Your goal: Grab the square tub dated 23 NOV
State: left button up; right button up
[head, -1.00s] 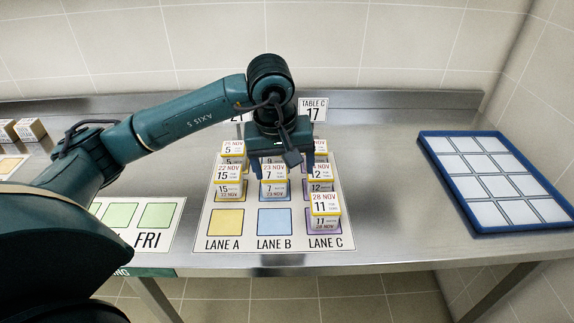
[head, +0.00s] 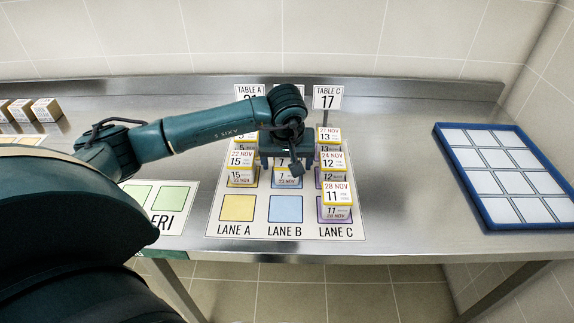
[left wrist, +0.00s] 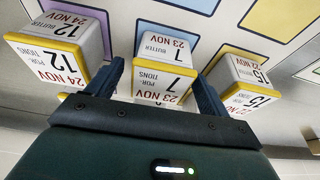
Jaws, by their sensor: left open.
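The square white tub dated 23 NOV (head: 287,182), with a 7 and a yellow-edged lid, stands in lane B, its upper part hidden by my left gripper in the head view. The left wrist view shows the same tub (left wrist: 164,66), marked butter portions, between the fingers. My left gripper (head: 287,163) is open over it, one finger on each side. In the left wrist view the gripper (left wrist: 160,70) shows gaps beside the tub, and I see no grip on it. My right gripper is out of view.
Close beside are the 22 NOV tub (head: 241,160) in lane A and the 24 NOV tub (head: 333,160) in lane C. The 28 NOV tub (head: 337,194) is at lane C's front. A blue-rimmed tray (head: 474,197) lies right. Lane B's front blue square (head: 285,209) is bare.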

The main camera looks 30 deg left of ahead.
pick_arm(q)
jog(key=shift+x, duration=1)
jog(key=c, duration=1.1)
jog(key=shift+r, duration=0.1)
jog(key=shift+c, duration=0.2)
